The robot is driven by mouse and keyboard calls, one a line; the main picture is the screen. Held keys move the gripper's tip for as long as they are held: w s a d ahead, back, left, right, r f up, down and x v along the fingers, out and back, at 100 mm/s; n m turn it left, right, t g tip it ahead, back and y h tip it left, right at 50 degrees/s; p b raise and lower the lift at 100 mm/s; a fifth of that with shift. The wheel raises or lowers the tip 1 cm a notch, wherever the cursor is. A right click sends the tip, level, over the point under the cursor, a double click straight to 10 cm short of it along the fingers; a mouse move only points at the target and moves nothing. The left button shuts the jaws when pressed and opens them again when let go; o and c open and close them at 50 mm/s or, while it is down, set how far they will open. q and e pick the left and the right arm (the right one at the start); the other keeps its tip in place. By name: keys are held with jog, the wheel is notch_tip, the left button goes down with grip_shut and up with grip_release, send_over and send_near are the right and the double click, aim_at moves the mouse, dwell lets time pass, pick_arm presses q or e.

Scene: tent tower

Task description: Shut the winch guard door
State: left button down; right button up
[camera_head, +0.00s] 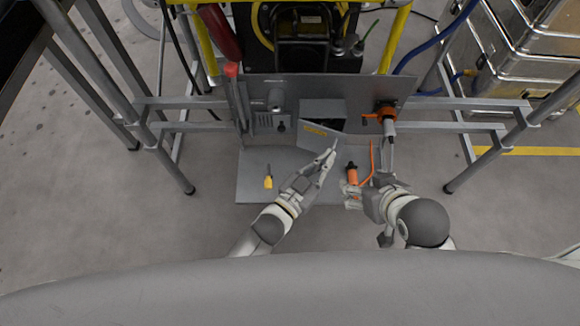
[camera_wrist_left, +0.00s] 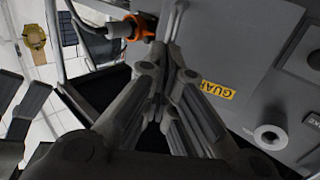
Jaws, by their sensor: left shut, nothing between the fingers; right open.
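The winch guard door (camera_head: 314,133) is a grey panel with a yellow label, standing out at an angle from the grey upright panel (camera_head: 350,92). A dark opening (camera_head: 322,107) shows behind it. In the left wrist view its yellow label (camera_wrist_left: 217,90) shows right of the fingers. My left gripper (camera_head: 331,153) is shut and empty, its fingertips close by the door's right end. I cannot tell whether they touch it. It also shows in the left wrist view (camera_wrist_left: 171,30). My right gripper (camera_head: 366,190) is open, low and to the right, near an orange-and-dark item.
The orange-and-dark item (camera_head: 352,173) and a thin orange bar (camera_head: 372,158) are near my right gripper. An orange-collared fitting (camera_head: 386,113) is on the panel's right. Metal frame rails (camera_head: 180,102) flank the panel.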

aim_at(342, 145)
pick_arm(q)
jog(key=shift+x, duration=2.35)
jog(key=shift+s+d+r, duration=0.1)
jog(key=shift+d, duration=0.1)
